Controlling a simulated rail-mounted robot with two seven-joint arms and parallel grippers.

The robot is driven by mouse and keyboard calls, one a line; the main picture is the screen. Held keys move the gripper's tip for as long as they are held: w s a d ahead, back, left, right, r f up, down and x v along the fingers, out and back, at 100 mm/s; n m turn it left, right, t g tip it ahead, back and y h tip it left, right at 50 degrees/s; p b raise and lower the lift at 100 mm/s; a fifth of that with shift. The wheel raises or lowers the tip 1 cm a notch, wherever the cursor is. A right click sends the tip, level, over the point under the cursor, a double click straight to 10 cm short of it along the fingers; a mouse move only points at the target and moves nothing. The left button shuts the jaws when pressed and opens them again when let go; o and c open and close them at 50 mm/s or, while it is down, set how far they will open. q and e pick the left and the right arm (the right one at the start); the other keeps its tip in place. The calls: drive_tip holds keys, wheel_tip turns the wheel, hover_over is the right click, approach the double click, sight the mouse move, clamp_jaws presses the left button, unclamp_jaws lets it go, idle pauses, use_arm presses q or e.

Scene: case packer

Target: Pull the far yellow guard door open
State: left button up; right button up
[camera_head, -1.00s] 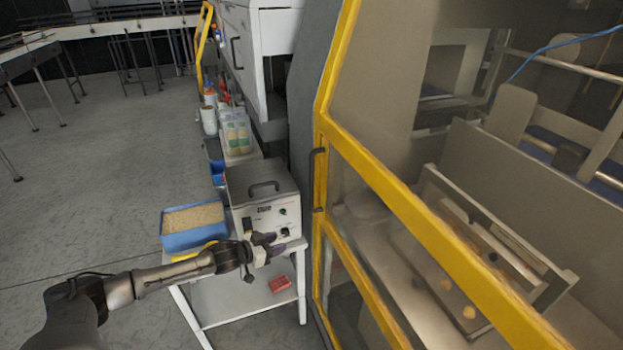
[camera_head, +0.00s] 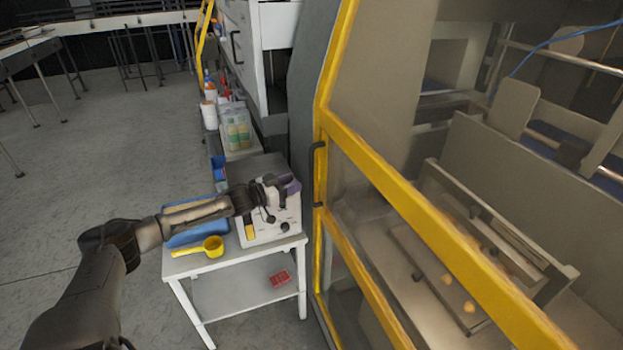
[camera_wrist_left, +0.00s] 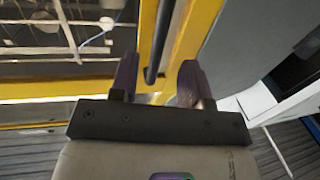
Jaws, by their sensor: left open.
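A yellow-framed guard door (camera_head: 372,164) with clear panels stands on the right of the head view and looks shut. Its black vertical handle (camera_head: 317,172) is on the left yellow upright. My left gripper (camera_head: 292,187) is open and empty, a short way left of the handle, in front of the grey box. In the left wrist view the dark handle (camera_wrist_left: 158,45) lies ahead, between the lines of my two fingers (camera_wrist_left: 157,80), with the yellow frame (camera_wrist_left: 197,32) behind it. I cannot tell whether a finger touches it. My right gripper is not in view.
A white stand (camera_head: 240,258) below my left arm carries the grey box (camera_head: 257,172), a blue tray (camera_head: 190,237) and a yellow scoop (camera_head: 212,246). A red item (camera_head: 281,278) lies on its lower shelf. Another yellow frame (camera_head: 203,30) stands farther back.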

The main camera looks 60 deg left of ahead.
use_arm(q)
drive_tip(key=w+b, duration=0.1)
drive_tip(key=w, duration=0.6)
drive_tip(key=shift+w, duration=0.3)
idle(0.3)
clamp_jaws()
idle(0.5)
